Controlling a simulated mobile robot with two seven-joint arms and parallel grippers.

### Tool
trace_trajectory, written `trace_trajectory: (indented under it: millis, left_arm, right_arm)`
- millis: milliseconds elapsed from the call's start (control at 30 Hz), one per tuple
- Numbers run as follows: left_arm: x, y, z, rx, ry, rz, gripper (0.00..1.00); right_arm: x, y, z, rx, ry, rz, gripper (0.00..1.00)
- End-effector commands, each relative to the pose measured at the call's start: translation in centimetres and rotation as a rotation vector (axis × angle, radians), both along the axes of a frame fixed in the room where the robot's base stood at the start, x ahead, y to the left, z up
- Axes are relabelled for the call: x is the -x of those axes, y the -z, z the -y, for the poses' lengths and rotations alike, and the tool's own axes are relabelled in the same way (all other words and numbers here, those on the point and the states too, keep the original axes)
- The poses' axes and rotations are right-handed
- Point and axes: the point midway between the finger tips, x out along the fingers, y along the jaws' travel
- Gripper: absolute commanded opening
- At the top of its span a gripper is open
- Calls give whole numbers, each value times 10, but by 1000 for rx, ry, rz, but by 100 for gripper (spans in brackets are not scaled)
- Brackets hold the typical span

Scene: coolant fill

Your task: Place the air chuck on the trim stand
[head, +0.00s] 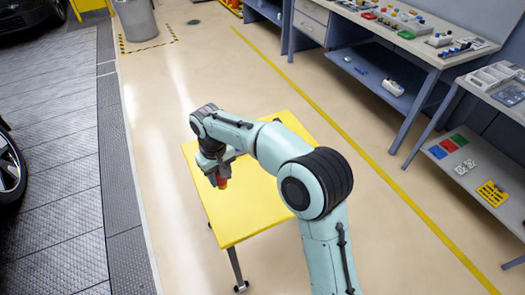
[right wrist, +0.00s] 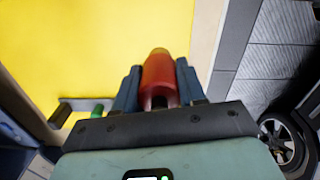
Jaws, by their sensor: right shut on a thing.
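The air chuck, a red-orange cylinder with a brass-coloured tip, sits between the fingers of my right gripper (head: 216,170). It shows in the head view (head: 222,182) and in the right wrist view (right wrist: 159,75). My right gripper (right wrist: 159,88) is shut on it. The trim stand appears to be the yellow-topped table (head: 235,222); its top also fills the left of the right wrist view (right wrist: 75,50). The chuck is over the left part of that top; I cannot tell whether it touches. My left gripper is not in view.
Most of the yellow top looks bare, though my right arm hides part of it. Workbenches with small parts (head: 440,60) stand at the right. A grey bin (head: 137,22) is at the back. A car wheel (head: 10,170) is at the left edge.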

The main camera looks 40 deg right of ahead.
Motion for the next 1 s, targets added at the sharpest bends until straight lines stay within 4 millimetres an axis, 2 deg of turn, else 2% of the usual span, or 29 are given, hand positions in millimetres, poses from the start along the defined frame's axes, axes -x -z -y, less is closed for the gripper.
trace_trajectory:
  millis: [33,100,200,267,367,600,800,1000]
  left_arm:
    - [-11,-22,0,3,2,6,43]
    - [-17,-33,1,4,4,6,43]
    - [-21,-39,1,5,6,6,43]
    - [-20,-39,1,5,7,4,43]
    - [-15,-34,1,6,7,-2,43]
    - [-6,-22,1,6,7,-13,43]
    - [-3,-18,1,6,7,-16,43]
    - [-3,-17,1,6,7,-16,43]
  right_arm:
    - [-5,-30,10,-1,7,12,20]
    - [-6,-45,20,-2,10,15,20]
    - [-6,-56,28,-2,12,17,20]
    - [-5,-54,30,-2,12,15,20]
    - [-4,-36,31,-2,11,10,20]
    - [-3,31,31,-1,12,8,20]
    - [-3,79,31,-2,13,10,20]
    - [-5,101,31,-2,13,14,20]
